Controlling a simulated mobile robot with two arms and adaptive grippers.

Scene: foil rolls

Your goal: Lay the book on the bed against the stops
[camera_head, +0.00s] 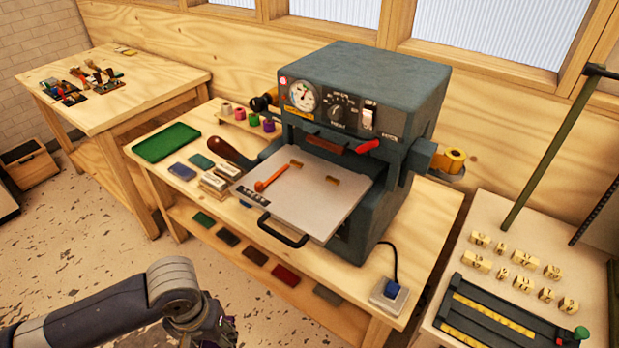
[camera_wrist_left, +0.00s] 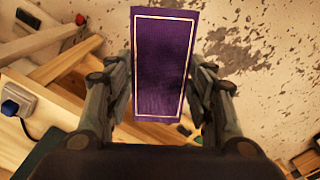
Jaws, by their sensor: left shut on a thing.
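My left gripper (camera_wrist_left: 162,75) is shut on a purple book (camera_wrist_left: 163,60) with a thin pale border line on its cover. The book stands between the two fingers, away from the machine. In the head view my left gripper (camera_head: 222,336) is partly cut off at the bottom edge, and the book is mostly hidden there. The bed (camera_head: 318,205) is a flat grey metal plate pulled out at the front of the dark press. Two small brass stops (camera_head: 297,163) (camera_head: 333,181) sit toward its rear. An orange-handled item (camera_head: 270,180) lies on the bed. My right gripper is not in view.
The press (camera_head: 365,90) stands on a wooden bench, its black bed handle (camera_head: 282,232) jutting forward. A blue-plugged socket box (camera_head: 390,292) sits front right.

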